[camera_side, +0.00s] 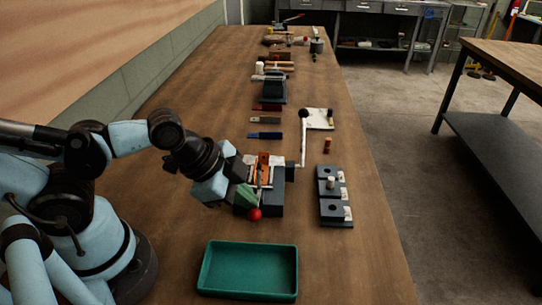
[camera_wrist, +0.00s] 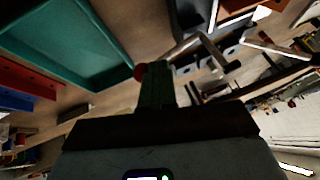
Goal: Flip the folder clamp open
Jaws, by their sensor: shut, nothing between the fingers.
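The folder (camera_side: 272,208) is a dark grey block machine on the bench, with an orange plate (camera_side: 264,168) and pale metal rods on top. A red ball knob (camera_side: 255,214) stands at its near side and looks like the clamp handle's end. The knob also shows in the wrist view (camera_wrist: 139,71), beside the green fingertips. My gripper (camera_side: 244,198) is shut and empty, its green fingers pointing down close to the knob. I cannot tell whether they touch it. The wrist and fingers hide part of the folder and most of the clamp handle.
A tall white crank with a black knob (camera_side: 303,114) rises at the folder's right. A dark block with holes (camera_side: 334,207) stands further right. An empty green tray (camera_side: 249,270) lies in front. Tools line the bench behind. Bare wood lies between tray and folder.

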